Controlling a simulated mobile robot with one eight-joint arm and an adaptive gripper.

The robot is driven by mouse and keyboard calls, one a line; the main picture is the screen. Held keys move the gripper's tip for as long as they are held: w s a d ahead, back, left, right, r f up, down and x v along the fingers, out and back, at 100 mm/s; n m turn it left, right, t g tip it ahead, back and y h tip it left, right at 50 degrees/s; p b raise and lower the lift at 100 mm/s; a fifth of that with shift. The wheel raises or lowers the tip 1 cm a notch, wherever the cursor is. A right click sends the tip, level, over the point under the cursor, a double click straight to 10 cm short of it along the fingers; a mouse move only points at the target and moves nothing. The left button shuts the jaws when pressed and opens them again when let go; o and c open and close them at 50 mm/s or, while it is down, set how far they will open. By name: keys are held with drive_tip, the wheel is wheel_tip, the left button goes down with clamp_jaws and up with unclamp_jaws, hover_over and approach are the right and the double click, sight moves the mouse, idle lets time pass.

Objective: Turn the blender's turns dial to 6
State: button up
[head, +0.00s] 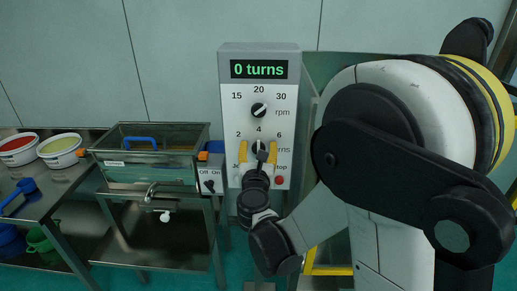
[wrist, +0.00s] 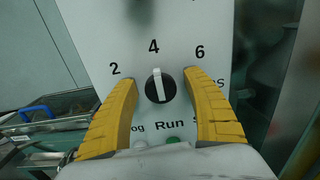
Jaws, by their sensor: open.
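The control box (head: 230,110) stands upright, and its green display (head: 258,69) reads "0 turns". The turns dial (wrist: 160,86) is a round black knob with a white pointer bar, with marks 2, 4 and 6 around it. In the wrist view the bar stands upright, towards the 4. My gripper (wrist: 160,78) is open, with one yellow finger on each side of the dial and a visible gap to it in that view. In the head view my gripper (head: 258,147) is in front of the dial and partly hides it.
The rpm dial (head: 259,110) sits above the turns dial. Below are a green Run button (wrist: 173,141) and a red stop button (head: 279,180). A steel sieve tank (head: 150,170) with an on/off switch box (head: 210,181) stands left. Tubs (head: 60,150) sit on a bench farther left.

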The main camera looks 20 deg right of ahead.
drive_tip(key=c, duration=1.2)
drive_tip(key=shift+o, duration=0.2)
drive_tip(key=shift+m, duration=0.3)
drive_tip(key=m+b, duration=0.1)
drive_tip(key=m, duration=0.3)
drive_tip(key=shift+d, duration=0.1)
drive_tip(key=m+b, duration=0.1)
drive_tip(key=m, duration=0.4)
drive_tip(key=shift+f, duration=0.1)
drive_tip(key=shift+m, duration=0.3)
drive_tip(key=o, duration=1.2)
drive_tip(key=shift+c, duration=0.2)
